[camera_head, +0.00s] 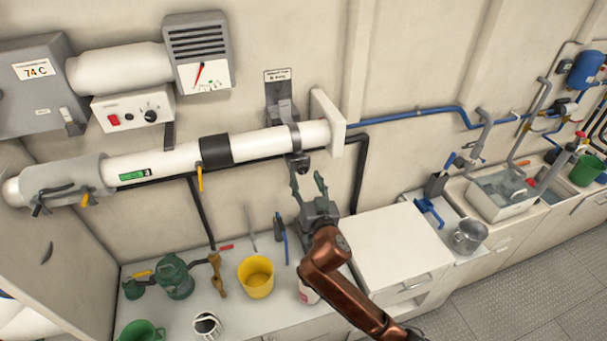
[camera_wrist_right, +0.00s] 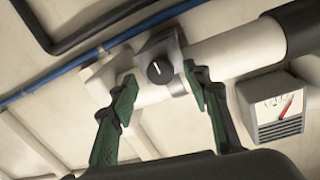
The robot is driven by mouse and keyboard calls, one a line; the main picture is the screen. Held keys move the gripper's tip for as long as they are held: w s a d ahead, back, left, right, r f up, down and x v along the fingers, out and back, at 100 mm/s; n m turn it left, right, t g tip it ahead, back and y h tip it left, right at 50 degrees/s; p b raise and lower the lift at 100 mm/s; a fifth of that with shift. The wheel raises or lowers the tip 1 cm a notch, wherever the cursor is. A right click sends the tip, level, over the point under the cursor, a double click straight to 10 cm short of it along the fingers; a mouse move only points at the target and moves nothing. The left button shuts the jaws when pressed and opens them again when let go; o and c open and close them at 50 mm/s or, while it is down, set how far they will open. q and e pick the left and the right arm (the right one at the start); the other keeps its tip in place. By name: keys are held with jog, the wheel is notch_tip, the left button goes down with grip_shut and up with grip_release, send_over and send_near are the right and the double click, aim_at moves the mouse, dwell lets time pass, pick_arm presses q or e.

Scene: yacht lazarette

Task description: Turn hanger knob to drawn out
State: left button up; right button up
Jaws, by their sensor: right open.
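The hanger knob (camera_wrist_right: 158,71) is a round black knob with a white pointer line, on a grey hanger bracket around the white pipe. In the head view the hanger knob (camera_head: 303,161) is a small dark shape under the pipe's right part. My right gripper (camera_head: 306,177) is just below the knob, fingers spread and pointing up at it. In the right wrist view the green fingertips of my right gripper (camera_wrist_right: 160,80) lie to either side of the knob, with nothing between them. I cannot tell how far they are from it. My left gripper is not in view.
The white pipe (camera_head: 262,143) runs along the wall, with a dial gauge box (camera_head: 199,52) above it. A white cabinet (camera_head: 395,245) with a clear top stands right of my arm.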

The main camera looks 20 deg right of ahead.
jog(key=s, duration=0.8)
jog(key=shift+s+a, duration=0.2)
jog(key=shift+s, duration=0.2)
